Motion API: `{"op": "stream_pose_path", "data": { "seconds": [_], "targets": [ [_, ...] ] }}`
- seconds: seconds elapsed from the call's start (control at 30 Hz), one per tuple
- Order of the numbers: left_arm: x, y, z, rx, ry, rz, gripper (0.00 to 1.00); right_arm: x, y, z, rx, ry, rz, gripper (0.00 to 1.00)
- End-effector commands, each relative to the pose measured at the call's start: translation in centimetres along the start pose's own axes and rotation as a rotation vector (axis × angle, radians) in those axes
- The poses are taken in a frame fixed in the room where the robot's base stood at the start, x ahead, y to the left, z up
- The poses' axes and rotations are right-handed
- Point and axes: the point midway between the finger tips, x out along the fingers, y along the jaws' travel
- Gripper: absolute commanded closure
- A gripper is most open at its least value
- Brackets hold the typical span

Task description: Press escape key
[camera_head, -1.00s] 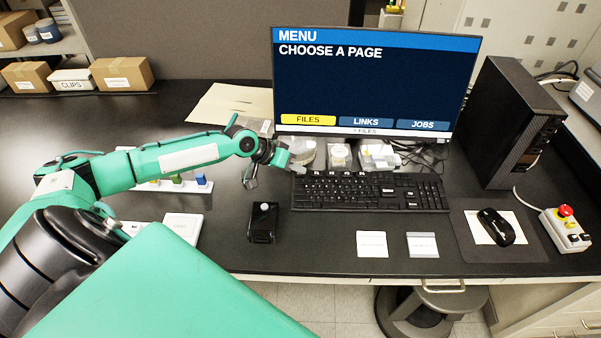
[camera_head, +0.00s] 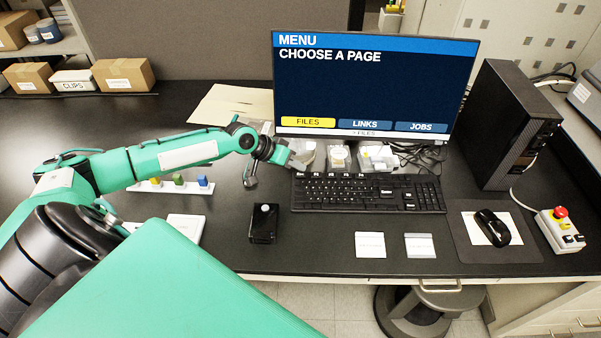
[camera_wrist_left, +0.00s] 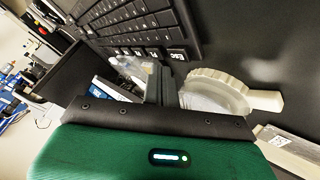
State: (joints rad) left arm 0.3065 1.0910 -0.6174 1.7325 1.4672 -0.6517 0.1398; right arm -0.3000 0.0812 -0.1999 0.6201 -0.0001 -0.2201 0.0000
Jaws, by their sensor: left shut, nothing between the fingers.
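The black keyboard (camera_head: 368,192) lies on the dark desk in front of the monitor. Its escape key (camera_wrist_left: 177,55) shows at the corner of the key rows in the left wrist view; in the head view that corner is too small to read clearly. My left gripper (camera_head: 297,164) is at the keyboard's back left corner, shut and empty. In the left wrist view its closed fingers (camera_wrist_left: 159,75) point at the top key row, with the escape key just right of the tips. I cannot tell whether they touch the keyboard. My right gripper is out of view.
The monitor (camera_head: 375,85) shows a menu with FILES highlighted yellow. Small containers and cables lie between monitor and keyboard; a round pale dish (camera_wrist_left: 218,88) is close to my fingers. A small black box (camera_head: 264,224) stands left of the keyboard, a mouse (camera_head: 493,228) right.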

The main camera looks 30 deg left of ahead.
Motion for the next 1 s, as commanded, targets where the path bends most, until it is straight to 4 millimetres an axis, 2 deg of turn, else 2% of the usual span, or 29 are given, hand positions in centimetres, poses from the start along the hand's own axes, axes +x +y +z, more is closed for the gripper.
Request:
{"op": "stream_pose_path", "data": {
  "seconds": [0.1,0.4,1.0],
  "targets": [
    [-1.2,0.8,-0.9,0.001,0.0,0.0,1.0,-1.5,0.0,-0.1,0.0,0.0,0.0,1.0],
    [-3.1,2.2,-2.3,0.001,0.001,0.0,1.0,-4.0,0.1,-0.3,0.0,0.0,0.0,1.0],
    [-3.1,2.2,-2.2,0.0,0.0,0.0,1.0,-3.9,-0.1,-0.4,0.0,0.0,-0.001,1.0]
  ]
}}
